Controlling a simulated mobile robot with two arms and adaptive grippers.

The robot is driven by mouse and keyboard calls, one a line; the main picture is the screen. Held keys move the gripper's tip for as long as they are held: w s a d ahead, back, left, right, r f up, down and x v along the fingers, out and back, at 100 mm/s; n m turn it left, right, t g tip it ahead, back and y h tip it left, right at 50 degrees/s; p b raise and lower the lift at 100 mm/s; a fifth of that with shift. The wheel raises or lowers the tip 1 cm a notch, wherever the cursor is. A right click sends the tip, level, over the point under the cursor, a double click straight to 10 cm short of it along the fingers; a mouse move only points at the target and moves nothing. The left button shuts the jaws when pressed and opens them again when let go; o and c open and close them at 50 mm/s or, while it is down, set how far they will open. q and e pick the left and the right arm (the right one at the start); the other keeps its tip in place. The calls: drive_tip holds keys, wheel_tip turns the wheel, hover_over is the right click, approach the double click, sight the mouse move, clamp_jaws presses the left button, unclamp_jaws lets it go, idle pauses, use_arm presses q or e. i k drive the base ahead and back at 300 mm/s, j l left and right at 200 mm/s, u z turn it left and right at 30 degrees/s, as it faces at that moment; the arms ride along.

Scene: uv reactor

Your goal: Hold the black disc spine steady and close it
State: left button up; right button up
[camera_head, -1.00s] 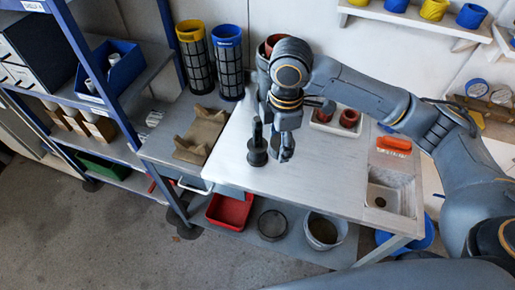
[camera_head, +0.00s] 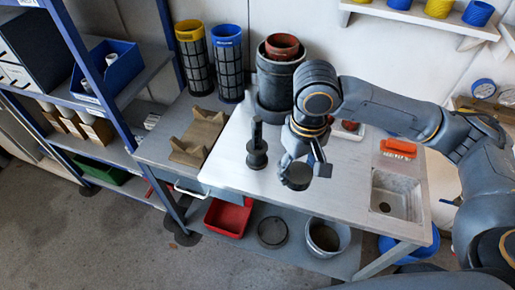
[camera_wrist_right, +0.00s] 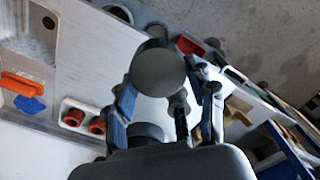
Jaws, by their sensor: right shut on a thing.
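The black disc spine (camera_head: 257,146) stands upright on the white-grey worktable (camera_head: 225,172), a dark post with round discs at its base. In the right wrist view it shows behind the fingers (camera_wrist_right: 181,112). My right gripper (camera_head: 299,164) is to the right of the spine and apart from it. It is shut on a round black disc (camera_head: 297,178), held by its side; the disc also shows large in the right wrist view (camera_wrist_right: 158,68). Whether the disc touches the table is unclear. My left gripper is in neither view.
A dark cylinder (camera_head: 274,82) with a red-brown ring on top stands behind the spine. Two mesh cylinders, yellow-topped (camera_head: 194,60) and blue-topped (camera_head: 228,62), and a brown cradle (camera_head: 198,138) are at left. A sink (camera_head: 395,193) and orange item (camera_head: 398,147) are at right.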

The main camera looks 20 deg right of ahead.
sight(256, 159)
drive_tip(key=l+u, duration=0.35)
drive_tip(key=l, duration=0.95)
